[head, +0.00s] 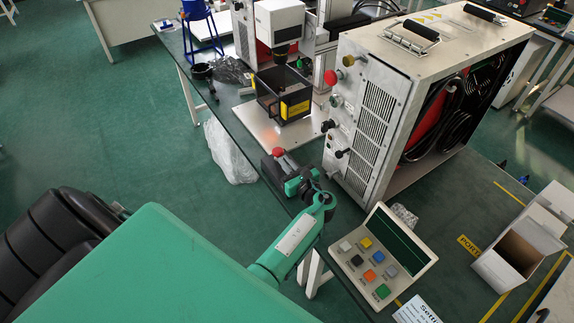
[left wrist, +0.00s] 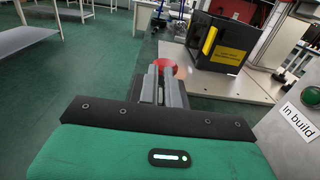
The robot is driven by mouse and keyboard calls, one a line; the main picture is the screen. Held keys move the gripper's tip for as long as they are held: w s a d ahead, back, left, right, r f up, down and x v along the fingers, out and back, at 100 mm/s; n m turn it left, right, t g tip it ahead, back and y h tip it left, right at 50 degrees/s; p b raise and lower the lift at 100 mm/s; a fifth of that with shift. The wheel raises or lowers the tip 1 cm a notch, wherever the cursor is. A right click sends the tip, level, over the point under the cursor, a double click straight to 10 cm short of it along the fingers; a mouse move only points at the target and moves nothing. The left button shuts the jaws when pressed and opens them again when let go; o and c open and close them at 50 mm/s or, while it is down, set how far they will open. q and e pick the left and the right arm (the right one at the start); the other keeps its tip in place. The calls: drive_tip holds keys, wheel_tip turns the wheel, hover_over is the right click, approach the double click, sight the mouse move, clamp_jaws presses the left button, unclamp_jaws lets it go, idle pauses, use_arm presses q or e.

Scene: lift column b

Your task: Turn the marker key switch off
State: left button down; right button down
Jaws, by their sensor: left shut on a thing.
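The marker machine is a large pale cabinet (head: 400,90) with knobs on its front panel (head: 352,125). A red mushroom button (head: 330,77), a yellow knob (head: 348,60) and black knobs (head: 328,125) show there. I cannot tell which is the key switch or how it is turned. My left gripper (head: 279,160) is in front of and left of this panel, apart from it. In the left wrist view its fingers (left wrist: 160,85) are close together on a small red thing (left wrist: 165,66), mostly hidden by them. My right gripper is not in view.
A dark open fixture with yellow labels (head: 283,95) stands on a white plate (head: 245,118) beyond my gripper. A button box (head: 382,255) and an open white carton (head: 515,255) are on the right. A plastic bag (head: 230,152) hangs by the table edge. An "In build" label (left wrist: 300,121) is close at the right.

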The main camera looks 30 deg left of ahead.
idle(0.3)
use_arm(q)
drive_tip(key=c, duration=1.6)
unclamp_jaws()
